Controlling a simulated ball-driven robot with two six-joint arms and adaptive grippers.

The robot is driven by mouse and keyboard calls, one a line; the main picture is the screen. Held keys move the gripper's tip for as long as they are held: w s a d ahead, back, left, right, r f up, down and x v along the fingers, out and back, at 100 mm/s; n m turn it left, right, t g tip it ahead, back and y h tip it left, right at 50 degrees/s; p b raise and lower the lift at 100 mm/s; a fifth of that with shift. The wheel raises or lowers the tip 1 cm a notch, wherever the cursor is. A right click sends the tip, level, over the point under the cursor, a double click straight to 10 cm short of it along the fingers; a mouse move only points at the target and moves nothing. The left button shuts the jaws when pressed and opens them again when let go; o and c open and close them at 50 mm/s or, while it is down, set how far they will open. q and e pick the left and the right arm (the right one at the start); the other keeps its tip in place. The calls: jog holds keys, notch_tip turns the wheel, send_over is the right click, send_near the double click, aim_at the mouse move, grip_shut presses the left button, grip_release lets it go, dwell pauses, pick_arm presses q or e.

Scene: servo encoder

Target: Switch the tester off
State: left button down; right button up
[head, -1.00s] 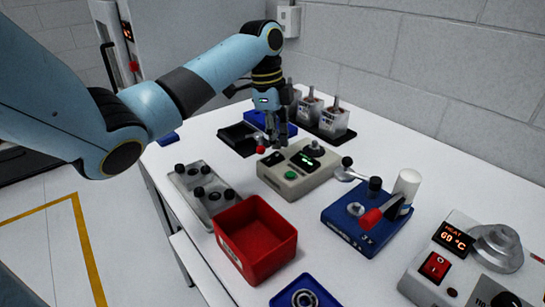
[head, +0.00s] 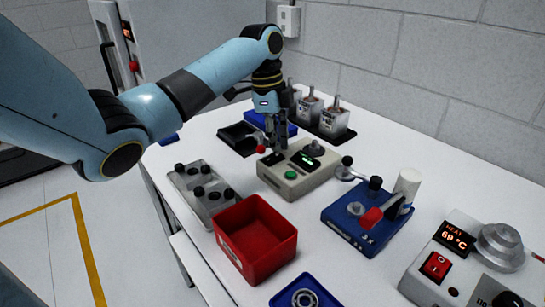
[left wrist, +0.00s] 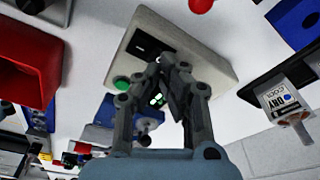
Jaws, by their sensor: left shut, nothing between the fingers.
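The tester is a beige box (head: 290,184) on the white table, with a lit green display (head: 309,158), a round green button (head: 291,174), a grey knob (head: 315,148) and a black switch (head: 272,159). In the left wrist view the tester (left wrist: 200,62) fills the upper middle, with its black switch (left wrist: 146,45) and green button (left wrist: 121,84). My left gripper (head: 281,149) is shut and empty, pointing down at the switch end of the tester. In the wrist view its fingertips (left wrist: 168,65) appear close to the switch; contact cannot be told. The switch's position is unclear. My right gripper is not in view.
A grey plate with black knobs (head: 205,194), a red bin (head: 257,262) and a blue press (head: 350,232) stand nearer. A heater (head: 437,290) reading 69 °C is at the right.

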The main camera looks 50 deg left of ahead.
aim_at(276, 154)
pick_arm(q)
jog(key=shift+f, duration=0.65)
jog(key=shift+r, duration=0.1)
notch_tip(276, 154, up, 7)
jog(key=p, duration=0.7)
jog(key=shift+p, duration=0.3)
dwell(0.5)
